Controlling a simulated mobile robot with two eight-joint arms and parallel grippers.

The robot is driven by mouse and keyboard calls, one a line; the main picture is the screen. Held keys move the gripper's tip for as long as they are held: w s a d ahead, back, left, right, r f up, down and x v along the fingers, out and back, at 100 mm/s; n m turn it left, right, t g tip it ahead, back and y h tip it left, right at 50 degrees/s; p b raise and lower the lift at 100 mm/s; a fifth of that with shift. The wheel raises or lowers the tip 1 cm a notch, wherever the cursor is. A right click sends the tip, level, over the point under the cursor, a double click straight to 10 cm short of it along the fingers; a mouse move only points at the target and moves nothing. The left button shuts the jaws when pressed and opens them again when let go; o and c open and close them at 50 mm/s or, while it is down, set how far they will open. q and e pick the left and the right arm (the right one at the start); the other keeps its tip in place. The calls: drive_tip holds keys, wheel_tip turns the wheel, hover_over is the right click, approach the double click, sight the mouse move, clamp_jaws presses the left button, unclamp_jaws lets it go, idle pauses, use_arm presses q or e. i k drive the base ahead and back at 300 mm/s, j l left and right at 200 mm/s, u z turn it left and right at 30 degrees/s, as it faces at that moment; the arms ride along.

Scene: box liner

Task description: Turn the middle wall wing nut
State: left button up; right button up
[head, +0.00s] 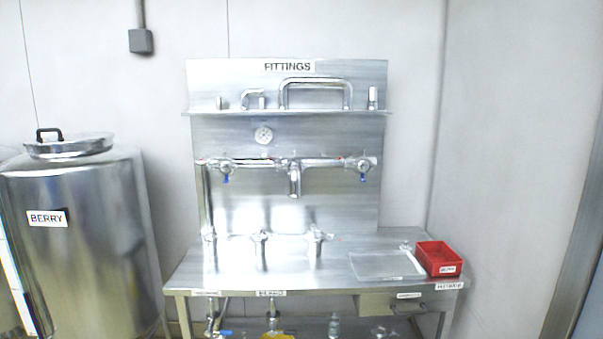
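A steel fittings bench with an upright back panel (340,210) stands ahead against the wall. A horizontal pipe (260,162) runs across the panel. It carries a left fitting (226,167) with a blue tip, a middle downward spout-like fitting (294,180) and a right fitting (363,168) with a blue tip. The wing nut's shape is too small to make out at the middle fitting, and I cannot tell how it is turned. Neither of my grippers shows.
Three upright fittings, including the middle one (261,246), stand on the bench top. A red bin (437,259) sits at its right end. A shelf (230,112) above holds metal fittings and a large handle. A steel tank (85,250) labelled BERRY stands left.

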sight(276, 161)
drive_tip(key=i+j+z, duration=0.1)
drive_tip(key=i, duration=0.3)
drive_tip(key=i+j+z, duration=0.1)
drive_tip(key=i, duration=0.3)
drive_tip(key=i+j+z, duration=0.15)
drive_tip(key=i, duration=0.25)
